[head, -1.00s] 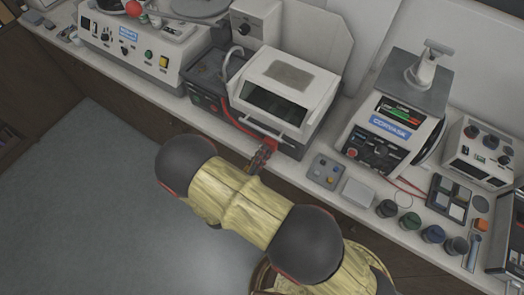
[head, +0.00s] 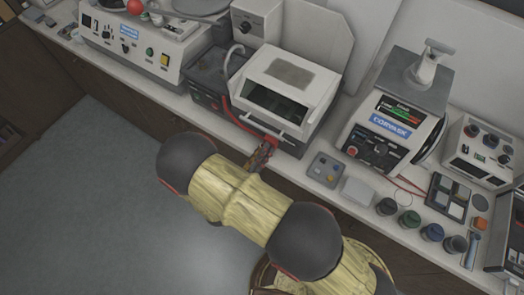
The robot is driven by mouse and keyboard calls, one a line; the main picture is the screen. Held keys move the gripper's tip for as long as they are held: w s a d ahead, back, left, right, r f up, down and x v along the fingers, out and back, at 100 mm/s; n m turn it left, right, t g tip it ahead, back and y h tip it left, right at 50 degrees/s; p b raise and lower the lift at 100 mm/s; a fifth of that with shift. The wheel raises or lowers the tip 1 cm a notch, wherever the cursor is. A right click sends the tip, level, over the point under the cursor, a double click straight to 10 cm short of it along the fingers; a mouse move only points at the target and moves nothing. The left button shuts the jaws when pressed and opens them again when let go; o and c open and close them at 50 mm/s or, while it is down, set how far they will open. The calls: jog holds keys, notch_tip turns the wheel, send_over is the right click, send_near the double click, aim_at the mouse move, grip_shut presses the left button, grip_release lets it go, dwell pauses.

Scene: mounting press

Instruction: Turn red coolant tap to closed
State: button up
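The red coolant tap (head: 270,139) shows as a small red piece at the lower front of the white-hooded machine (head: 290,80). A red hose (head: 232,118) runs along the machine's front to it. My gripper (head: 264,149) is right at the tap, reaching up from my arm's far end. My arm's large dark joint and yellow links hide much of the space below. The fingers are small and dark here, so I cannot tell whether they are open, shut or touching the tap. The tap's handle angle cannot be made out.
A grey button box (head: 326,170) and a white block (head: 357,191) lie on the bench right of the tap. Several dark, green and blue round jars stand further right. The mounting press (head: 398,125) stands behind them. The floor at left is clear.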

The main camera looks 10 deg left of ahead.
jog(key=v, duration=1.2)
jog(key=shift+f, duration=0.1)
dwell(0.4)
